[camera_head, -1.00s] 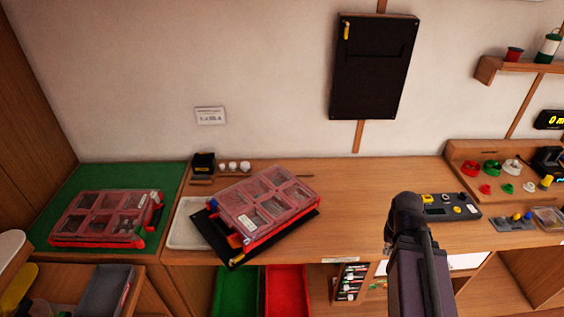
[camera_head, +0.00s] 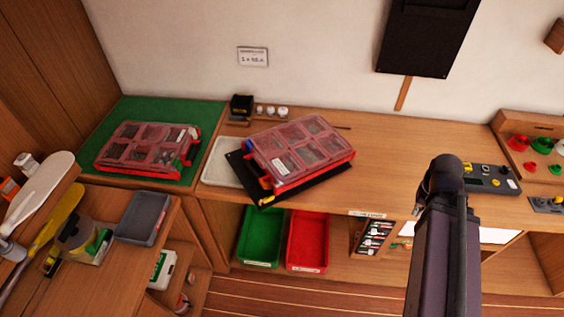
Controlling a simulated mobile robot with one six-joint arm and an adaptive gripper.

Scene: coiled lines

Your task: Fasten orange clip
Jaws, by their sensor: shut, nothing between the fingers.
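A red case (camera_head: 303,152) with a clear compartmented lid lies tilted on a black board (camera_head: 328,180) on the wooden bench, its lid apparently down. A small orange piece, probably the orange clip (camera_head: 265,183), shows at the case's front left corner. It is too small to tell whether it is fastened. A second red case (camera_head: 148,148) with a clear lid lies on the green mat (camera_head: 110,125) at the left. My arm stands at the lower right, apart from both cases. My gripper does not show.
A whitish tray (camera_head: 220,165) lies partly beside the black board. A green bin (camera_head: 260,237) and a red bin (camera_head: 307,240) sit below the bench. A grey control box (camera_head: 488,179) stands right of my arm. The bench between the middle case and my arm is clear.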

